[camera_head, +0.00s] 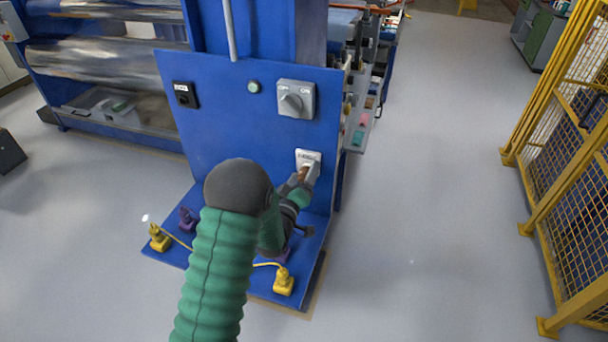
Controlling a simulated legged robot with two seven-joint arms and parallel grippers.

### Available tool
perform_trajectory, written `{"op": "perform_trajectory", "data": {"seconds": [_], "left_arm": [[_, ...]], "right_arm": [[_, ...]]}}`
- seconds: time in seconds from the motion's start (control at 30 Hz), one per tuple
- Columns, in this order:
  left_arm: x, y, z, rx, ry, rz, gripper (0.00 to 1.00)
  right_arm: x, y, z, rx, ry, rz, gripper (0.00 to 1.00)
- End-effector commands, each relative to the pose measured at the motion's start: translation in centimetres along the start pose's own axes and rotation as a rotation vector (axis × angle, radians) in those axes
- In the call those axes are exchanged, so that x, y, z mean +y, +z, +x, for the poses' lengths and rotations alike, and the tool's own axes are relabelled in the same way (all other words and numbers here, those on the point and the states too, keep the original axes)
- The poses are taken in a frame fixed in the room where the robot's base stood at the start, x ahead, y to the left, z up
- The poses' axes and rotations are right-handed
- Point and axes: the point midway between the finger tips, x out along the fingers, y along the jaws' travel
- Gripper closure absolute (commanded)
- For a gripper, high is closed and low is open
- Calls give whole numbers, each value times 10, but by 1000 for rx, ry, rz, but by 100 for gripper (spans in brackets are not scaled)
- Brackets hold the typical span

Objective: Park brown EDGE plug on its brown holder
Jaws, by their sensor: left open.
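A small brown piece (303,174), which looks like the brown plug, is at the white socket (309,156) on the blue panel's lower right. My left gripper (302,182) is open right at it, its jaws close to the plug. The gripper partly covers the plug, so I cannot tell whether they touch. The EDGE lettering is too small to read. I cannot make out the brown holder; my green-sleeved left arm hides part of the blue base plate. My right gripper is not in view.
The base plate (178,256) carries a yellow plug (159,239), a purple piece (187,219) and another yellow plug (284,281), with a yellow cable. A grey rotary switch (296,100) sits above the socket. Yellow fencing (540,200) stands right; floor between is clear.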

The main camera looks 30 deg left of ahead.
Motion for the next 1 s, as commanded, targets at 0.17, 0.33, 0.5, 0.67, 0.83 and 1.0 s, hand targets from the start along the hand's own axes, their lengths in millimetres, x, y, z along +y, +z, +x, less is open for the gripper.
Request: {"op": "perform_trajectory", "data": {"seconds": [0.17,0.33,0.5,0.67,0.83,1.0], "left_arm": [[0,0,-2,0,0,0,27],[-1,1,-22,-1,-1,0,27],[-2,2,-64,-1,-2,-1,27],[-3,2,-104,-1,-3,-1,27],[6,-7,-136,-9,-9,-2,27],[3,-4,-156,-6,-6,0,27]], "right_arm": [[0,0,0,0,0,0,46],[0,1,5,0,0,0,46],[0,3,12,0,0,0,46],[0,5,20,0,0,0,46],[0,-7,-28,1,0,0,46],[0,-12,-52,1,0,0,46]]}}
